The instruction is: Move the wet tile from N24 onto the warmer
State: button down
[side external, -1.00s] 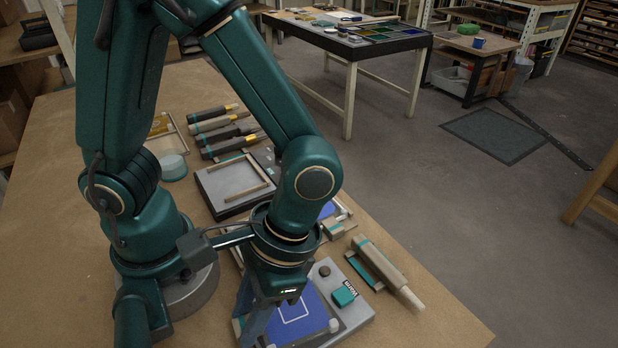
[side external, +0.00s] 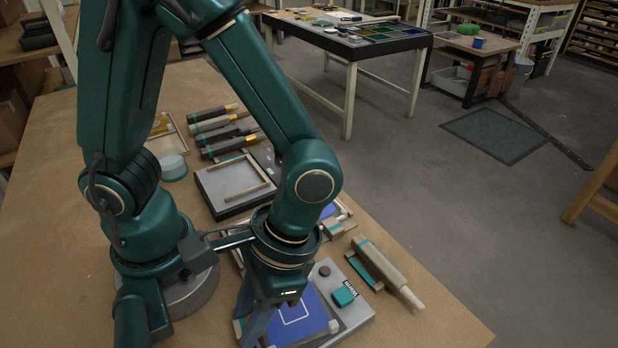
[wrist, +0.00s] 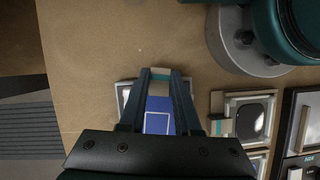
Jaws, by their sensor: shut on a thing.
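The warmer (side external: 352,318) is a grey box with a dark knob and a "Warm" label. Its blue top with a white square outline (side external: 318,312) shows beside my gripper, and also in the wrist view (wrist: 157,125). My gripper (wrist: 160,73) is over the warmer, its fingers pointing down. It is shut on a small pale beige piece with a teal-and-white edge (wrist: 160,86), which I take to be the tile. In the side view the fingertips and the held piece are largely hidden. I cannot tell whether the piece touches the warmer.
A framed grey tray (side external: 232,184) and several dark and beige tools (side external: 225,125) lie behind the warmer. A beige-and-teal tool (side external: 385,270) lies close on its right. A pale frame with a dark panel (wrist: 245,115) shows in the wrist view. The bench's right front is bare.

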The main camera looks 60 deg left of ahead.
jog(key=shift+f, duration=0.1)
jog(key=c, duration=0.5)
grip_release()
jog(key=shift+c, duration=0.2)
